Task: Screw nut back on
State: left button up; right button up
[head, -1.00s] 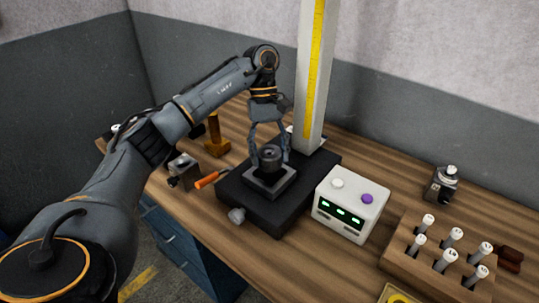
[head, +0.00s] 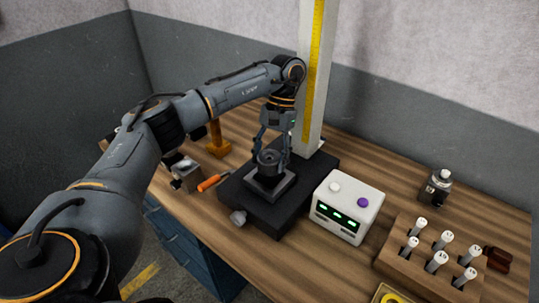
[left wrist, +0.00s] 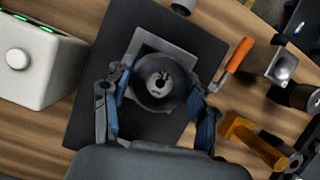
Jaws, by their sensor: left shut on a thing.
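A dark round nut (head: 268,157) sits over the square block (head: 270,186) on the black base (head: 237,193) at the foot of the tall column. My left gripper (head: 271,154) comes down from above and is shut on the nut, with one finger on each side. In the left wrist view the nut (left wrist: 160,82) shows as a dark ring with a small hole, between the two fingertips (left wrist: 160,94). Whatever thread lies beneath the nut is hidden. My right gripper is not in view.
A white box with green displays (head: 348,207) stands right of the base. An orange-handled tool (head: 208,183), a small metal block (head: 186,175) and an orange-brown stand (head: 217,140) lie to the left. A wooden rack (head: 425,262) with several white-topped tools is at the right.

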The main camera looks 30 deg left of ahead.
pick_arm(q)
jog(key=shift+m+y, duration=0.5)
jog(key=shift+m, duration=0.7)
jog(key=o, duration=1.3)
jog(key=shift+o, duration=0.2)
jog(key=shift+r, duration=0.1)
notch_tip(320, 180, up, 10)
